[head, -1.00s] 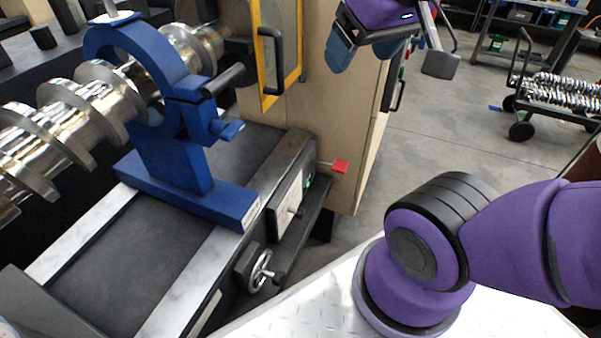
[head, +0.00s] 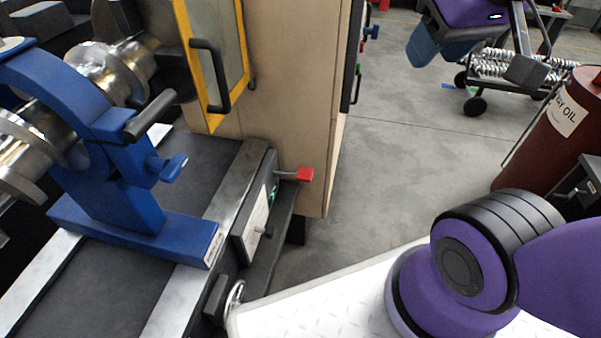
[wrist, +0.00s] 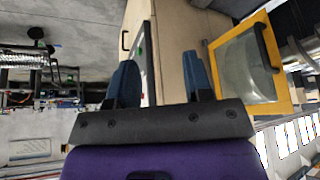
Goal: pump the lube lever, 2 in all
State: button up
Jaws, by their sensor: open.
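A short lever with a red tip (head: 304,174) sticks out to the right from the side of the machine bed, in the head view. It is likely the lube lever. My gripper (head: 434,52) is at the upper right of the head view, well apart from the lever. In the wrist view my gripper (wrist: 160,78) shows its two blue fingers spread, with nothing between them. I cannot make out the lever in the wrist view.
A handwheel (head: 234,298) sits low on the bed's side. A blue steady rest (head: 120,180) holds a shiny crankshaft. A yellow-framed door (head: 222,70) is on the wooden cabinet (head: 290,80). A red oil barrel (head: 550,140) stands right. Open floor (head: 400,170) lies between.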

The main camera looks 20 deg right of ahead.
jog(key=shift+a, duration=0.1)
grip_shut()
dwell(1.3)
